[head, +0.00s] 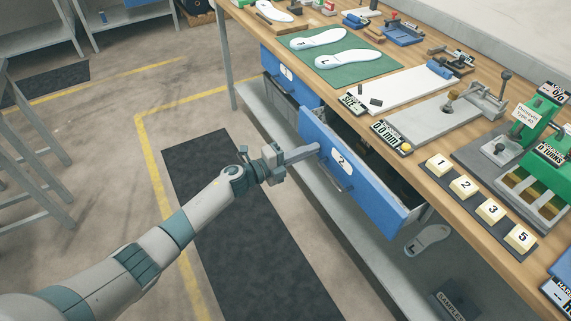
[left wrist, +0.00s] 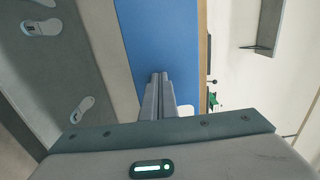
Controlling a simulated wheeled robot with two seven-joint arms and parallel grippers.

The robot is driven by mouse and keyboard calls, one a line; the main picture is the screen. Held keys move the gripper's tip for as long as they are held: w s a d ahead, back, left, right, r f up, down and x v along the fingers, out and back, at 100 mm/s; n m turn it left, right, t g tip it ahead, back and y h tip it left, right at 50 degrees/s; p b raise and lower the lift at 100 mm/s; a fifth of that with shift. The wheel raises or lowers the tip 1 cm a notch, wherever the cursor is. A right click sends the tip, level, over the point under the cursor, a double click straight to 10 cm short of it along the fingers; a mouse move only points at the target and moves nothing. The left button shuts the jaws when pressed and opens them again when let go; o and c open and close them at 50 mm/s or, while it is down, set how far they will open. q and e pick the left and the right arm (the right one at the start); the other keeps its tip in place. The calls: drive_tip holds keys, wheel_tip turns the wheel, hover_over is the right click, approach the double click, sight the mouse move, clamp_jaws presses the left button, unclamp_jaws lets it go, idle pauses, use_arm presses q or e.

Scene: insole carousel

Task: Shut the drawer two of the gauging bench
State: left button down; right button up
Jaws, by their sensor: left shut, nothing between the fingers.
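Drawer two (head: 352,175) has a blue front with a white label "2" and a bar handle. It stands pulled out from under the gauging bench (head: 420,160), with its dark inside showing. My left gripper (head: 316,149) is shut and empty, its fingertips at the upper left part of the drawer front. In the left wrist view the closed fingers (left wrist: 160,77) point at the blue drawer front (left wrist: 160,35). I cannot tell whether they touch it. My right gripper is not in view.
Drawer one (head: 288,76) is to the left of drawer two, under the same bench top. Insoles, gauges and numbered blocks (head: 463,187) stand on the bench. A dark mat (head: 230,220) lies on the open floor.

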sight(323, 145)
use_arm(q)
drive_tip(key=b+x, duration=0.1)
drive_tip(key=x, duration=0.4)
drive_tip(key=shift+f+b, duration=0.1)
drive_tip(key=shift+b, duration=0.25)
drive_tip(key=b+x, duration=0.1)
drive_tip(key=x, duration=0.2)
drive_tip(key=shift+w+d+b, duration=0.3)
drive_tip(key=shift+d, duration=0.05)
drive_tip(key=shift+r, duration=0.25)
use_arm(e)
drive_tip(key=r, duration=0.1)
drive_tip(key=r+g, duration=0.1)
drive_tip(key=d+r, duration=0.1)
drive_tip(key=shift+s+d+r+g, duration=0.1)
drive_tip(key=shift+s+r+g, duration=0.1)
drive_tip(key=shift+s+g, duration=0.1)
use_arm(q)
drive_tip(key=shift+r, duration=0.15)
drive_tip(key=shift+a, duration=0.1)
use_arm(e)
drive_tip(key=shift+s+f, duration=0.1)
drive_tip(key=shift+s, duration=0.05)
